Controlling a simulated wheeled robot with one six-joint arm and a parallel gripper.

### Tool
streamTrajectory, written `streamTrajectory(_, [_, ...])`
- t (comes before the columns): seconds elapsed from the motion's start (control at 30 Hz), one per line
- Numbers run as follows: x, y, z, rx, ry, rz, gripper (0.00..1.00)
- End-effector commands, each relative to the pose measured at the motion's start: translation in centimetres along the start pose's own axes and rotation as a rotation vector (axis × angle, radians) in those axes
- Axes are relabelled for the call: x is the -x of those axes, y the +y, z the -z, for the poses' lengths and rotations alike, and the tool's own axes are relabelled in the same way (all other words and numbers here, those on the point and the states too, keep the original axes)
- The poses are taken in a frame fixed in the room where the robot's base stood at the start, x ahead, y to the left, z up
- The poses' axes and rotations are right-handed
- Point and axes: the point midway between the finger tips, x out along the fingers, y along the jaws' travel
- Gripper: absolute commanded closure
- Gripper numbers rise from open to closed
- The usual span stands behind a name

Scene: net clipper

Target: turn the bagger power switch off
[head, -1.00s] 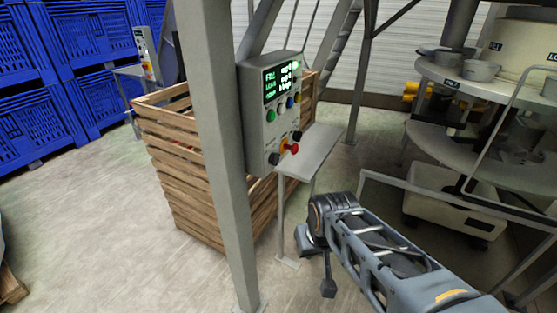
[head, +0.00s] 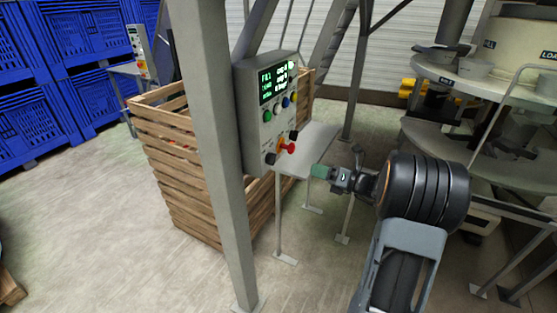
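A grey control panel (head: 253,130) is fixed to the steel post, with a lit green-text screen, coloured buttons and black knobs. A red switch handle (head: 287,148) on a yellow base sticks out low on its face; I cannot read its label. A second, smaller panel (head: 139,42) with a red and yellow switch stands at the back left. Which one is the bagger's is not readable. My gripper (head: 318,172), with a greenish tip, is right of and below the red handle, apart from it, over the small shelf. Its fingers are too small to tell open or shut.
A grey shelf (head: 318,140) on thin legs stands beside the panel. The steel post (head: 216,150) rises in front of a slatted wooden crate (head: 180,160). Blue crates (head: 60,60) are stacked at the left. A round machine table (head: 500,90) stands at the right.

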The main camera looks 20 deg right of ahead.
Motion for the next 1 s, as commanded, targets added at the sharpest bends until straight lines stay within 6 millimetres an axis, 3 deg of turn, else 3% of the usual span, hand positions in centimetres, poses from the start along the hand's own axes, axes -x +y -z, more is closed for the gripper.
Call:
streamTrajectory(0.17, [-1.3,0.1,0.1,-0.047,0.005,-0.006,0.63])
streamTrajectory(0.7, [-10.9,0.2,0.1,-0.046,0.007,-0.005,0.63])
streamTrajectory(1.0, [-13.5,0.1,0.2,-0.044,0.006,-0.002,0.63])
